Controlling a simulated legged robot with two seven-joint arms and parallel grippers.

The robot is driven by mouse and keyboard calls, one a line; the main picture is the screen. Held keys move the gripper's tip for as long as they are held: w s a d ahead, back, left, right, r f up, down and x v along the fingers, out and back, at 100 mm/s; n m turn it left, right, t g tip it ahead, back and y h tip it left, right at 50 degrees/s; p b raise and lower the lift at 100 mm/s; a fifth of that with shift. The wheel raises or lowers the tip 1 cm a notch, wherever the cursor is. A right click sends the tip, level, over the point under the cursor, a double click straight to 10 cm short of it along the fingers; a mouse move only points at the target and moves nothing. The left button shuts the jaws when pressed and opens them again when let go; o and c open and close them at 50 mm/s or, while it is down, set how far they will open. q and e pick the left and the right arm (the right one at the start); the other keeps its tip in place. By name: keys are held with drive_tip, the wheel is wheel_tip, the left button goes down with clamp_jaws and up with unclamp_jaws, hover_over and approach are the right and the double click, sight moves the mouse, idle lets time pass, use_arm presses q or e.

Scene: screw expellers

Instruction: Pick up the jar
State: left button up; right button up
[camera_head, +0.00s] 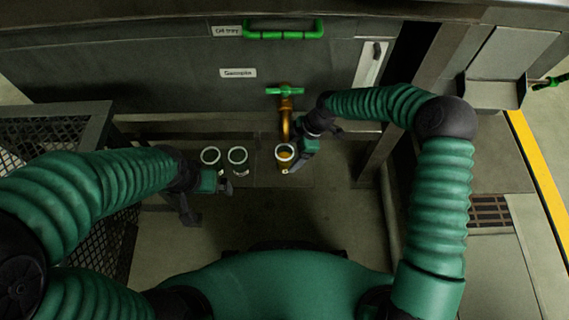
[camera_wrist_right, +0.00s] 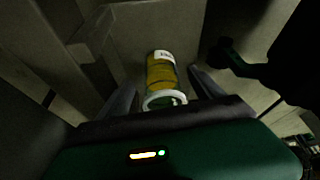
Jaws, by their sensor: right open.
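A jar (camera_head: 285,153) with a pale rim and amber contents stands under the brass tap (camera_head: 286,118). My right gripper (camera_head: 304,152) is beside it on the right. In the right wrist view the jar (camera_wrist_right: 160,75) is yellow with a white label and pale rim. It lies between the spread fingers of the right gripper (camera_wrist_right: 163,90), which is open; contact is not visible. My left gripper (camera_head: 208,200) hangs to the left with its fingers apart, near two other pale-rimmed jars, a left one (camera_head: 210,156) and a right one (camera_head: 238,156).
The tap has a green handle (camera_head: 285,91). The machine's dark front wall (camera_head: 150,65) rises behind, with a green drawer handle (camera_head: 284,35). A mesh-sided frame (camera_head: 105,125) stands at left. Floor in front of the jars is clear.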

drive_tip(key=b+x, duration=0.3)
drive_tip(key=x, duration=0.3)
drive_tip(key=shift+r, duration=0.1)
drive_tip(key=c, duration=1.6)
